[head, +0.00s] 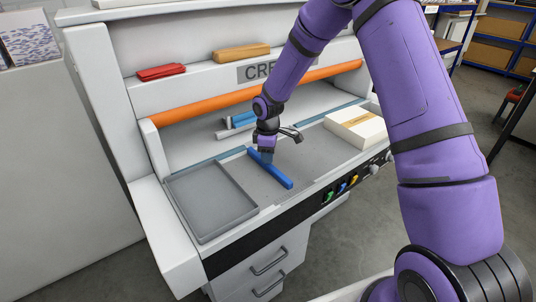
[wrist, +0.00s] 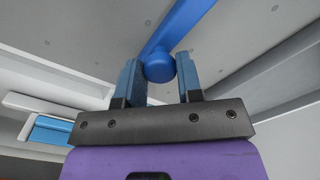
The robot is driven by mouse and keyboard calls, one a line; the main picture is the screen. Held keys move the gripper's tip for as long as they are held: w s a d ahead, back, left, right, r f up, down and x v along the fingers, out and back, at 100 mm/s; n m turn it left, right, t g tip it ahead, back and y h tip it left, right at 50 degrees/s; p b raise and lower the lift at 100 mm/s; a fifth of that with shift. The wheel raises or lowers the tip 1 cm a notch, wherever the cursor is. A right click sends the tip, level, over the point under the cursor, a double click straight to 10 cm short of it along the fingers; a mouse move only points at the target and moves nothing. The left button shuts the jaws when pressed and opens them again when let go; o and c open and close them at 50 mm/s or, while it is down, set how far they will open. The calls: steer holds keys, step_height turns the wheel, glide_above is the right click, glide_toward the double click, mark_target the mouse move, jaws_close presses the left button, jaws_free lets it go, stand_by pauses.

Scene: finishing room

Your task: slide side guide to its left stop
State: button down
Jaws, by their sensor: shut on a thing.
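The side guide is a blue bar (head: 279,177) lying on the grey bed of the creasing machine, just right of a grey tray. It runs from the back of the bed towards the front edge. In the wrist view its round blue knob (wrist: 159,67) sits between the two blue fingers of my gripper (wrist: 159,80). My gripper (head: 267,156) points down over the bar in the head view and is shut on the knob. The fingers hide part of the bar there. I cannot make out a marked left stop.
The shallow grey tray (head: 211,199) lies left of the bar. A pale stack (head: 356,128) lies on the bed to the right. An orange bar (head: 262,91) spans the machine above the bed. Coloured switches (head: 341,188) line the front. Red (head: 161,72) and tan (head: 241,52) items lie on top.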

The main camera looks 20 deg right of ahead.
steer(key=s+a, duration=0.1)
steer(key=a, duration=0.4)
steer(key=s+a, duration=0.1)
steer(key=a, duration=0.2)
steer(key=shift+s+a, duration=0.15)
steer(key=shift+s, duration=0.2)
steer(key=c, duration=0.8)
jaws_free()
steer(key=shift+a, duration=0.1)
steer(key=shift+r, duration=0.1)
steer(key=shift+r, duration=0.2)
step_height(320, 180, up, 10)
steer(key=shift+r, duration=0.15)
